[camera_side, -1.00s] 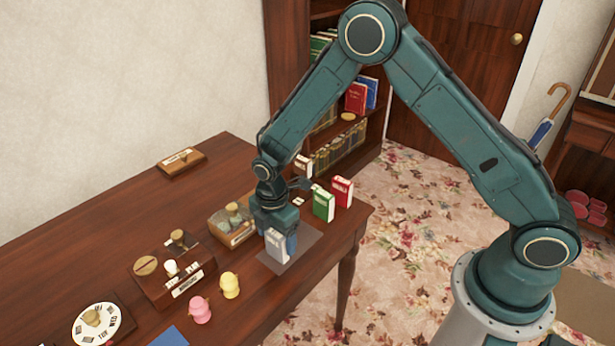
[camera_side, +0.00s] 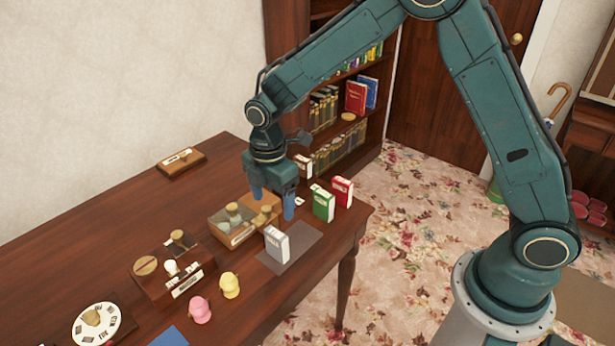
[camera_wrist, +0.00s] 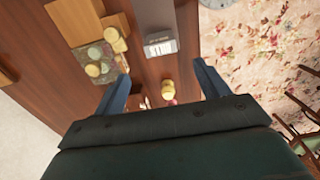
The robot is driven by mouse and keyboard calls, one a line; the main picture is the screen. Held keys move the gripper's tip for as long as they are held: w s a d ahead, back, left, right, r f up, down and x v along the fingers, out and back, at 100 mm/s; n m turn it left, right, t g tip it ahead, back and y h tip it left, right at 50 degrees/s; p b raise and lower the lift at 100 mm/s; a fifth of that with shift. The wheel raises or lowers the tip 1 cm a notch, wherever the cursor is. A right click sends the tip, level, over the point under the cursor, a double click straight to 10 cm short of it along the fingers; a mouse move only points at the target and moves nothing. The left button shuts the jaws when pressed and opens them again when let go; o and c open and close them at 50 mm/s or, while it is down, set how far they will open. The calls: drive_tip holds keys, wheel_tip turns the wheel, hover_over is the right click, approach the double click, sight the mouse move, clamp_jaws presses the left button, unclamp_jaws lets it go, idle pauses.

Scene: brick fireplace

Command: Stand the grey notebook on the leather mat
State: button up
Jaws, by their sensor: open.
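The grey notebook (camera_side: 277,244) stands upright on the leather mat (camera_side: 302,243), near the mat's left end, with lettering on its spine. It also shows in the wrist view (camera_wrist: 160,43), with part of the mat (camera_wrist: 153,12) beside it. My gripper (camera_side: 272,204) is open and empty, above and behind the notebook and apart from it. Its two blue fingers are spread wide in the wrist view (camera_wrist: 160,70).
A green book (camera_side: 323,204) and a red book (camera_side: 342,191) stand behind the mat. A wooden tray (camera_side: 236,238) with round pieces lies left of it. Yellow (camera_side: 229,286) and pink (camera_side: 200,310) figures stand in front.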

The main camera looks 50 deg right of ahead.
drive_tip(key=shift+r, duration=0.35)
idle(0.4)
drive_tip(key=s+d+r+m+t, duration=0.1)
drive_tip(key=s+d+r+m, duration=0.3)
drive_tip(key=r, duration=0.4)
drive_tip(key=s+d+r+m+t, duration=0.2)
drive_tip(key=s+d+r+m, duration=0.15)
drive_tip(key=s+r, duration=0.35)
drive_tip(key=s+d+r+m+t, duration=0.1)
drive_tip(key=s+r+m, duration=0.1)
drive_tip(key=s+m, duration=0.3)
drive_tip(key=s+d+r+m+t, duration=0.1)
drive_tip(key=s+m, duration=0.4)
drive_tip(key=s, duration=0.5)
drive_tip(key=shift+s+d+r+t, duration=0.3)
drive_tip(key=shift+s+d+r, duration=0.05)
drive_tip(key=shift+d+r, duration=0.4)
